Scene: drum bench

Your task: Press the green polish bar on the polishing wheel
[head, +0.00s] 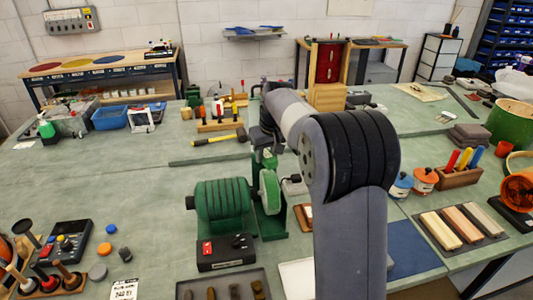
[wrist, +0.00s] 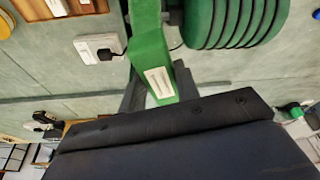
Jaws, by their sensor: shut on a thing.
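The polishing wheel is a pale green disc (head: 270,190) on the right side of the green ribbed motor (head: 220,200) in the head view. In the wrist view a green upright band (wrist: 146,30), which looks like the wheel or its guard edge-on, stands left of the motor (wrist: 235,20). My gripper (wrist: 158,90) is shut on the green polish bar (wrist: 162,83), which has a white label. The bar's far end meets or overlaps the green band; I cannot tell if they touch. In the head view, my gripper (head: 266,148) is just above and behind the wheel, partly hidden by my arm.
A black switch box (head: 226,252) sits before the motor. A dark tray (head: 265,285) with several bars lies at the front edge. A yellow-handled hammer (head: 220,138) lies behind. A pale box with a black plug (wrist: 100,48) stands near the band.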

